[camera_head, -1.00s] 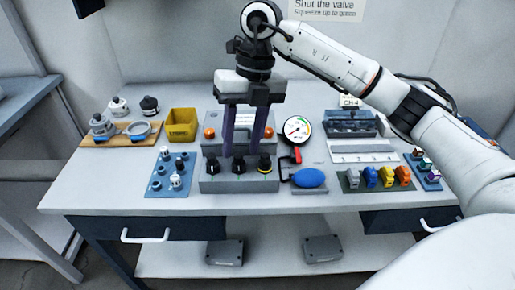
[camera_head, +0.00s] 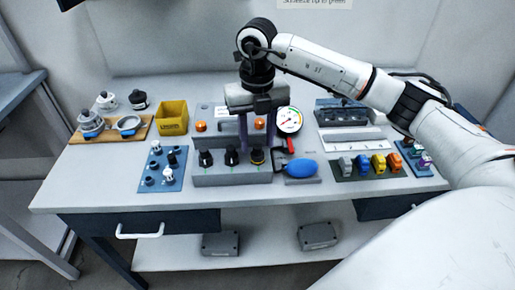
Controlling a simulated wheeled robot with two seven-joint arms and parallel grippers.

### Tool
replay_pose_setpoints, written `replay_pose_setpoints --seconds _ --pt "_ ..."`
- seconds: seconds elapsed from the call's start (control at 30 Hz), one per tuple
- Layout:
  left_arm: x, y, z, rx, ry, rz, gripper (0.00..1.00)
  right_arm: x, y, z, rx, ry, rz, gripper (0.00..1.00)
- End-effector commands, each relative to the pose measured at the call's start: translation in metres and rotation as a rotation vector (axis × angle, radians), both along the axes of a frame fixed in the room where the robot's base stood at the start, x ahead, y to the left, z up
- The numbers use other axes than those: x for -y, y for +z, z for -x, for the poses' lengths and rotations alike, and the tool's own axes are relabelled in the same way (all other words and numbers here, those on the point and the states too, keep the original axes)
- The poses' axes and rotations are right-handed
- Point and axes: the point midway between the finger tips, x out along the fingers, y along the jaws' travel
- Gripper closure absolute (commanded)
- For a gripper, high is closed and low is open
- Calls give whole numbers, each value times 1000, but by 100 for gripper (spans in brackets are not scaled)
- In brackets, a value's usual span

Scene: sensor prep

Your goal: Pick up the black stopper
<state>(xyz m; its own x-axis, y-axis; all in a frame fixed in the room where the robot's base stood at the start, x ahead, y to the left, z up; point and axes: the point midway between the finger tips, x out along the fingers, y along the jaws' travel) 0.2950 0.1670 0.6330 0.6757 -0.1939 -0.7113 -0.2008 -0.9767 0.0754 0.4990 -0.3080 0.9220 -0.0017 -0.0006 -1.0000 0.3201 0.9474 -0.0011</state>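A small black stopper-like piece (camera_head: 172,161) stands on the blue board (camera_head: 153,180) at the left of the table, among white and dark pieces. Another black-topped piece (camera_head: 139,101) stands at the back left, near the wooden board; I cannot tell for sure which one is the black stopper. My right gripper (camera_head: 257,138) points down over the grey box with black knobs, well to the right of the blue board. Its two purple fingers are apart with nothing seen between them. My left gripper is not in view.
The grey knob box (camera_head: 232,176) stands mid-table. A yellow bin (camera_head: 173,116) and wooden board (camera_head: 108,133) are at the back left. A gauge (camera_head: 289,121) and blue bulb (camera_head: 302,169) are right of the knob box. Several coloured pieces stand further right.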

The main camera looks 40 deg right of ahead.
Motion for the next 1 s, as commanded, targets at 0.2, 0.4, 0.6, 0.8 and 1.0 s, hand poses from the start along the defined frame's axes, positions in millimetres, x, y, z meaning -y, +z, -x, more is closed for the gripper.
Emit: replay_pose_setpoints --seconds 0.2,0.4,0.6,0.8,1.0 --pt "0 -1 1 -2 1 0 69 0 -5 0 2 0 0 61" --pt "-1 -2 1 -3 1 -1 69 0 -5 0 2 0 0 83" --pt "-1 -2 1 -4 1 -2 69 0 -5 0 1 1 -1 100" --pt "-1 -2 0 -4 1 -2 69 0 -4 0 2 1 0 100" --pt "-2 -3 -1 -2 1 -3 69 -1 13 -2 6 1 -2 100"
